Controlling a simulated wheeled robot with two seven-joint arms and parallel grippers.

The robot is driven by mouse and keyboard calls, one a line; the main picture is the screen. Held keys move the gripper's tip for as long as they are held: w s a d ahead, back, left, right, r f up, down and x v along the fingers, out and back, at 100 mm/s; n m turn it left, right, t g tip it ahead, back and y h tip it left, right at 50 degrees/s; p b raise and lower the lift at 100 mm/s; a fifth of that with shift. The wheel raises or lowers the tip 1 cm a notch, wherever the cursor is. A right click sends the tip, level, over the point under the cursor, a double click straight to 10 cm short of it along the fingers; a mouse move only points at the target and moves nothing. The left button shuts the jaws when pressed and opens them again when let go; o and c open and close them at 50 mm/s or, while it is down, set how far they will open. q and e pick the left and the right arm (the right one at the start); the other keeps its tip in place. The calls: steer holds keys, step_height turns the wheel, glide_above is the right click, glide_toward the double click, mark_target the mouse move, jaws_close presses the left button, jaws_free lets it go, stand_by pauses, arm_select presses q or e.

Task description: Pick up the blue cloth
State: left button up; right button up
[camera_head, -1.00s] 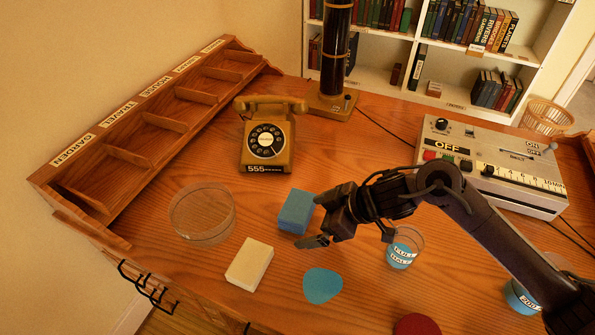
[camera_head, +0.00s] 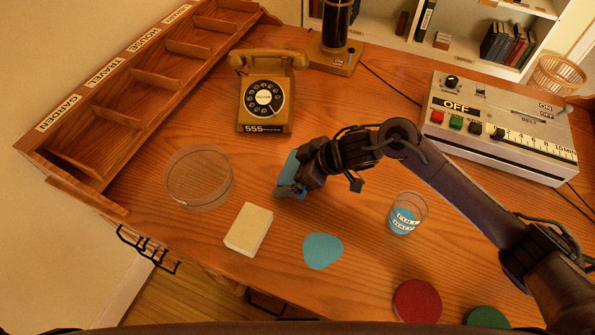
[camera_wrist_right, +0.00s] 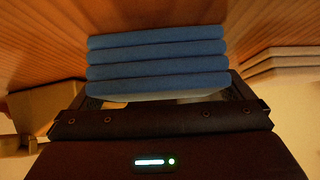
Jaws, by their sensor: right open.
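The blue cloth (camera_head: 290,166) lies folded in a thick stack on the wooden desk, partly hidden behind my right gripper (camera_head: 297,180). In the right wrist view the cloth (camera_wrist_right: 157,62) shows its several folded layers edge-on, in front of the gripper and between its jaws. The right gripper is open and down at the cloth; I cannot tell whether the fingers touch it. My left gripper is not in view.
A cream block (camera_head: 248,229), a flat blue patch (camera_head: 322,251) and a clear round dish (camera_head: 199,177) lie close by. A cup (camera_head: 406,214) stands to the right, a telephone (camera_head: 266,93) behind, a control box (camera_head: 497,125) at back right. A red disc (camera_head: 417,302) is at the front.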

steer(key=c, duration=0.6)
steer(key=shift+c, duration=0.6)
steer(key=shift+r, duration=0.1)
